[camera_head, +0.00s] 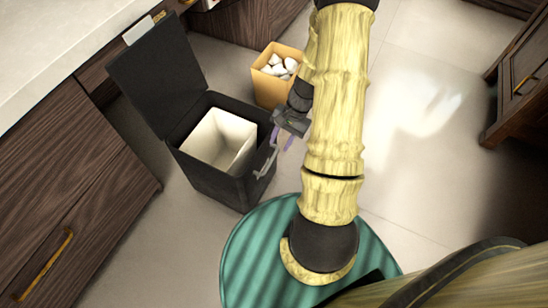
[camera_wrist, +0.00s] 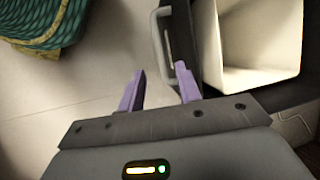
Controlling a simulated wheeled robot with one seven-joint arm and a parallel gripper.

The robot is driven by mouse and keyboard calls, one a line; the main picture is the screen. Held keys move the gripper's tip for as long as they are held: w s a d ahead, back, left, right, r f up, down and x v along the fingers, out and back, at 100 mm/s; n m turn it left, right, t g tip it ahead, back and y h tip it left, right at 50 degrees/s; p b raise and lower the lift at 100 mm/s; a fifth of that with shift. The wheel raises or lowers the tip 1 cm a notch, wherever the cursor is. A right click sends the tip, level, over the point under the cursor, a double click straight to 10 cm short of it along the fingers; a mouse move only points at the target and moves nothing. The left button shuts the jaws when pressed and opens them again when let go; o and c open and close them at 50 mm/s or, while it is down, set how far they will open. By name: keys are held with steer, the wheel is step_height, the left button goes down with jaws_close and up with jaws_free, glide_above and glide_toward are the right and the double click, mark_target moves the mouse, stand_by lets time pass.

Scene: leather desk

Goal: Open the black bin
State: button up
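The black bin (camera_head: 222,179) stands on the floor left of my arm. Its black lid (camera_head: 158,72) is raised upright and leans back at the far left side. A white inner container (camera_head: 217,140) shows inside it, and it looks empty. A grey handle is on the bin's right side; it shows clearly in the wrist view (camera_wrist: 176,62). My gripper (camera_head: 268,160) is beside the bin's right rim, by the handle. In the wrist view its two purple fingers (camera_wrist: 160,90) are apart with nothing between them; the handle is just beyond the fingertips. I cannot tell whether they touch.
A yellow-orange box (camera_head: 266,90) with white lumps stands behind the bin, close to my arm. Dark wooden drawers (camera_head: 60,185) with a pale countertop (camera_head: 60,45) line the left. A wooden cabinet (camera_head: 520,85) is at the right. The pale floor (camera_head: 430,130) between is clear.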

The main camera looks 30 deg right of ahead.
mark_target(271, 160)
steer(key=b+x, duration=0.2)
steer(key=x, duration=0.5)
steer(key=shift+b, duration=0.4)
jaws_close()
